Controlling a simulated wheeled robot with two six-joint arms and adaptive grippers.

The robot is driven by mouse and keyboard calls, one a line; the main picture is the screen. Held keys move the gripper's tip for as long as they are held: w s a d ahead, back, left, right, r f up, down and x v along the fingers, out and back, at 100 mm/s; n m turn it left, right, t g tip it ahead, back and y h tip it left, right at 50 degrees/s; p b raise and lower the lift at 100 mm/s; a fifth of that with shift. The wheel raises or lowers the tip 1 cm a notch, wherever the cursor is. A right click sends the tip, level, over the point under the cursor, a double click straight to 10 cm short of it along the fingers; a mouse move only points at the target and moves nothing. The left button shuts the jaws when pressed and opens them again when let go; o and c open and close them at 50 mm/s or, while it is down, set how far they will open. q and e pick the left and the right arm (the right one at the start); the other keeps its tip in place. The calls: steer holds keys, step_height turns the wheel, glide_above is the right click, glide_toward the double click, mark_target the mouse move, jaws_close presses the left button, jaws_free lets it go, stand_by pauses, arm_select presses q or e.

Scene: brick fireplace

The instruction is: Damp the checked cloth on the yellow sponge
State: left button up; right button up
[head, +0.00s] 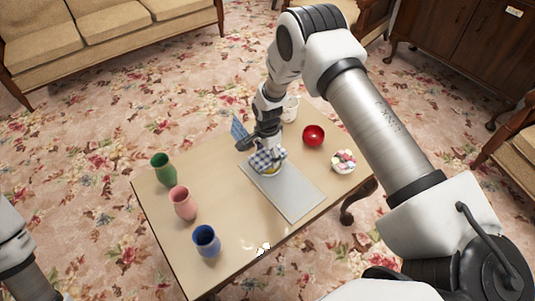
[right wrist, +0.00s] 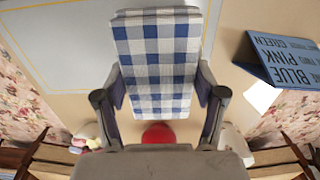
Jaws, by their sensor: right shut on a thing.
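My right gripper (head: 266,143) is shut on the blue-and-white checked cloth (head: 263,160), above the far end of the grey mat (head: 290,193). In the right wrist view the cloth (right wrist: 158,62) spans the gap between the two fingers of my gripper (right wrist: 160,88). A little yellow, which looks like the sponge (head: 270,172), shows just below the cloth in the head view. The cloth hides most of it, and I cannot tell whether they touch. My left arm shows at the left edge, with its gripper out of view.
Green (head: 163,168), pink (head: 183,202) and blue (head: 207,242) vases stand on the table's left side. A lettered blue card (head: 239,129), white mug (head: 290,108), red bowl (head: 313,135) and bowl of pink-and-white pieces (head: 343,162) stand around my right gripper. The table's near middle is mostly clear.

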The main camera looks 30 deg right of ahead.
mark_target(267, 154)
stand_by(0.3)
step_height(267, 154, up, 7)
steer(key=p, duration=0.6)
stand_by(0.6)
